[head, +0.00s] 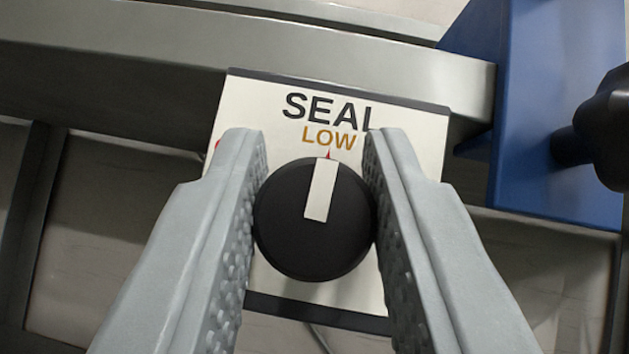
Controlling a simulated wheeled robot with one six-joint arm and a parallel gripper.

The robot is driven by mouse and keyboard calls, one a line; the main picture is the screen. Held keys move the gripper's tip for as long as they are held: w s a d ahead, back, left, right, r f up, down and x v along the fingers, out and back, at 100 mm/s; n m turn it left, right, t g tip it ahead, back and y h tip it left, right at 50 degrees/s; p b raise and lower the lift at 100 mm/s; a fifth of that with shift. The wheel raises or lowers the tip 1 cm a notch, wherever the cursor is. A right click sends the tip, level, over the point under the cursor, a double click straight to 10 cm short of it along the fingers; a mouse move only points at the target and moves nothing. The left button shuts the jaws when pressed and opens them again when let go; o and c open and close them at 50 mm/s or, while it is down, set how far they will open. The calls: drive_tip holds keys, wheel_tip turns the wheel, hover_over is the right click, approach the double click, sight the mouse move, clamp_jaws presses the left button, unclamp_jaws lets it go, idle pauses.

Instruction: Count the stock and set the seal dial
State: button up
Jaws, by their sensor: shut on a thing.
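The seal dial (290,225) is a round black knob with a white pointer bar (320,190). It sits on a white plate (265,100) marked "SEAL" in black, with "LOW" (328,137) in orange-brown below. The pointer aims up at a small red mark under "LOW". My gripper (315,200) has its two grey textured fingers on the left and right sides of the knob, shut on it. The fingers hide parts of the plate's sides; a bit of red shows beside the left finger. No stock is in view.
A grey metal rail (120,60) runs behind the plate across the top. Darker frame bars show at the lower left.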

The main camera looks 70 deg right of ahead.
drive_tip(key=shift+m+g+h, duration=0.3)
drive_tip(key=shift+m+g, duration=0.1)
drive_tip(key=shift+m, duration=0.1)
drive_tip(key=m+g+h, duration=0.1)
drive_tip(key=m+g, duration=0.5)
drive_tip(key=m+g+h, duration=0.2)
drive_tip(key=m+g, duration=0.4)
drive_tip(key=m, duration=0.1)
drive_tip(key=shift+w, duration=0.1)
drive_tip(key=m+g+y, duration=0.1)
drive_tip(key=m+g, duration=0.2)
drive_tip(key=m, duration=0.1)
drive_tip(key=m+g+y, duration=0.1)
drive_tip(key=m+g, duration=0.3)
drive_tip(key=m, duration=0.1)
drive_tip(key=shift+m+y, duration=0.3)
drive_tip(key=shift+y, duration=0.1)
drive_tip(key=shift+g, duration=0.3)
drive_tip(key=o, duration=1)
drive_tip(key=shift+a, duration=0.1)
drive_tip(key=v, duration=1.7)
drive_tip(key=shift+a, duration=0.2)
